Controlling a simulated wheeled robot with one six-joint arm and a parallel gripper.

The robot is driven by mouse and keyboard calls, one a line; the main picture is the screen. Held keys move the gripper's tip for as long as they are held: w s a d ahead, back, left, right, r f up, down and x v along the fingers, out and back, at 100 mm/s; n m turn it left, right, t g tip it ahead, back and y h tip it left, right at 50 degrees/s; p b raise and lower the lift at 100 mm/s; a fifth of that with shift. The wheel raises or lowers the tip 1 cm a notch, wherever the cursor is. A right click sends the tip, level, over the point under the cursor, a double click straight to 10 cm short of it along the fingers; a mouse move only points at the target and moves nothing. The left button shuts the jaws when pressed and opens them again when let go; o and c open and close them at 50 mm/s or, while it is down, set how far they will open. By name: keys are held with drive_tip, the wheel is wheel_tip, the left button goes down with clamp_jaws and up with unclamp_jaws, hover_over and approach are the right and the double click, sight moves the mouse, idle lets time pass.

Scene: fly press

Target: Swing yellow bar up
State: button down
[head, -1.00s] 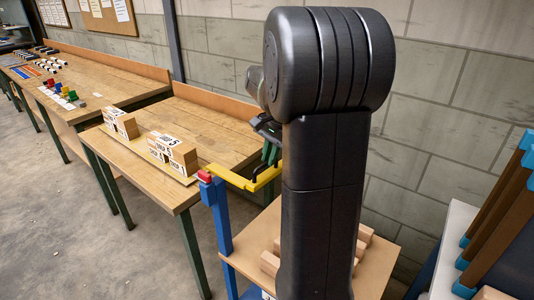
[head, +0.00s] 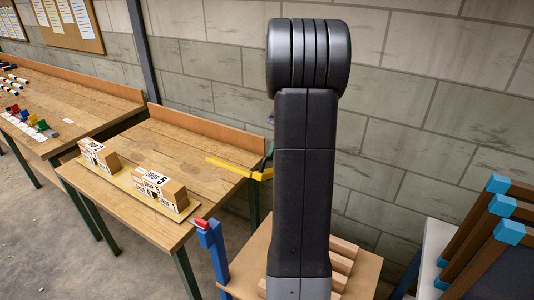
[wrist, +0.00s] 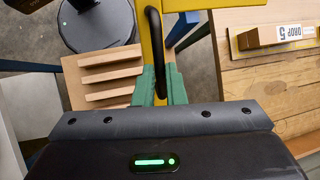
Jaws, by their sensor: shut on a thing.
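The yellow bar (head: 230,166) shows left of my arm in the head view, beyond the blue post and over the bench's right end. In the wrist view the yellow bar (wrist: 150,38) runs upright in the picture, with a black loop handle (wrist: 154,28) on it. My gripper (wrist: 161,82) has green fingers and is shut on the handle, close against the bar. In the head view my arm hides most of the gripper. The blue post (head: 212,246) with a red top (head: 201,223) stands nearer, apart from the bar.
A wooden bench (head: 190,140) holds a board with lettered blocks (head: 160,186). A low wooden shelf (head: 250,262) carries several wooden strips (head: 343,255) beside my arm. A rack with blue-tipped brown bars (head: 492,222) stands at the right. A block wall is behind.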

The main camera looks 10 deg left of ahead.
drive_tip(key=shift+g+y, duration=0.4)
drive_tip(key=shift+g, duration=0.5)
drive_tip(key=shift+w+a+p+v, duration=0.1)
drive_tip(key=shift+w+a+v, duration=0.1)
drive_tip(key=shift+v, duration=0.75)
drive_tip(key=shift+w+a+p+v, duration=0.1)
drive_tip(key=shift+w+v, duration=0.05)
drive_tip(key=shift+v, duration=0.8)
drive_tip(key=shift+w+a+p+v, duration=0.1)
drive_tip(key=shift+w+v, duration=0.1)
drive_tip(key=shift+v, duration=0.75)
drive_tip(key=shift+f, duration=0.15)
drive_tip(key=c, duration=1.5)
unclamp_jaws()
drive_tip(key=shift+f, duration=0.1)
